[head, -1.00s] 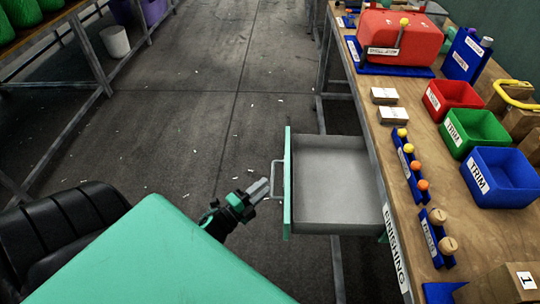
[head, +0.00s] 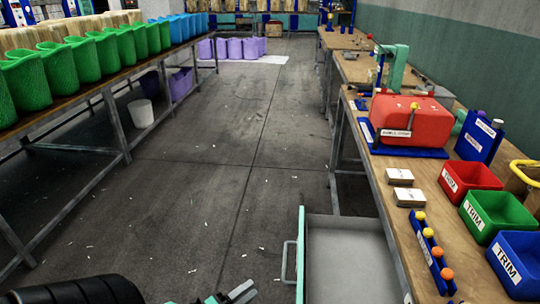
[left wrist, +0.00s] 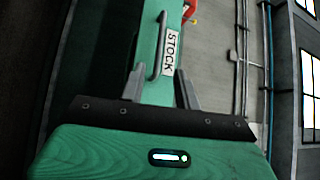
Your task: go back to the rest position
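My left gripper (head: 241,292) shows at the bottom edge of the head view, left of the drawer handle (head: 289,262) and apart from it. In the left wrist view its two fingers (left wrist: 160,92) stand apart with nothing held between them. The drawer (head: 345,262) is pulled out from the bench, with a green front and an empty grey inside as far as it shows. In the left wrist view the handle (left wrist: 157,48) and a STOCK label sit on the green front beyond the fingers. My right gripper is not in view.
The workbench (head: 425,215) on the right carries a red press (head: 410,122), red, green and blue TRIM bins and a blue rack of yellow and orange knobs. A table with green bins (head: 60,68) stands on the left. The floor aisle (head: 230,150) between is largely clear.

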